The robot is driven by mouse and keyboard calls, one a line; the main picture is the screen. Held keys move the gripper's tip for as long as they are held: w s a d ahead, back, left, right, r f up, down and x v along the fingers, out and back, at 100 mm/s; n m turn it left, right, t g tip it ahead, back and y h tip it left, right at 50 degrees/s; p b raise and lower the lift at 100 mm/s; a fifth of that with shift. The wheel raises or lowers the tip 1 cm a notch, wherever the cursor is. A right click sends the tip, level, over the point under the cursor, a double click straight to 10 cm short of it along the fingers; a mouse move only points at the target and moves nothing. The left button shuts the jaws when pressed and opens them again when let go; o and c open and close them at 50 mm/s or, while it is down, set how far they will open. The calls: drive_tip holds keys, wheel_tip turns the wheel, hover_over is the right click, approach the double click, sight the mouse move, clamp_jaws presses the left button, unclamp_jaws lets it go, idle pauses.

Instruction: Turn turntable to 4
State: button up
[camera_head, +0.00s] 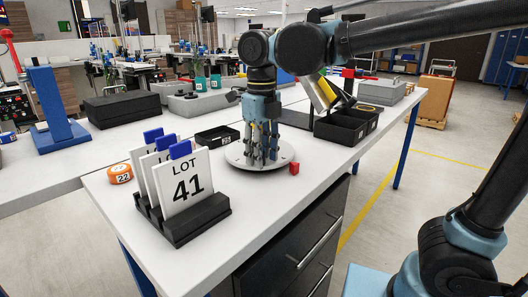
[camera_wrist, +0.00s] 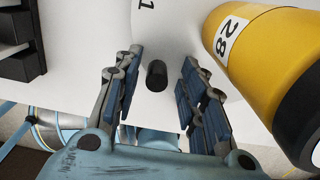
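The turntable (camera_head: 282,157) is a pale round disc lying flat near the right edge of the white table in the head view. In the wrist view its pale surface (camera_wrist: 165,22) shows part of a dark digit that looks like 1. A short black knob (camera_wrist: 156,75) stands up from it. My gripper (camera_head: 262,157) points down over the disc. In the wrist view its two fingers (camera_wrist: 160,62) are apart, one on each side of the knob, with a gap on both sides. In the head view the fingers hide the knob, and no digits are readable on the disc.
A small red cube (camera_head: 294,168) sits beside the disc's right edge. A black bin (camera_head: 342,127) stands behind right, and a black tray (camera_head: 217,136) behind left. The LOT 41 card rack (camera_head: 195,219) is front left. A yellow cylinder marked 28 (camera_wrist: 268,50) is close right in the wrist view.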

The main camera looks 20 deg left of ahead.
drive_tip(key=shift+r, duration=0.1)
wheel_tip(320, 180, up, 12)
idle(0.5)
idle(0.4)
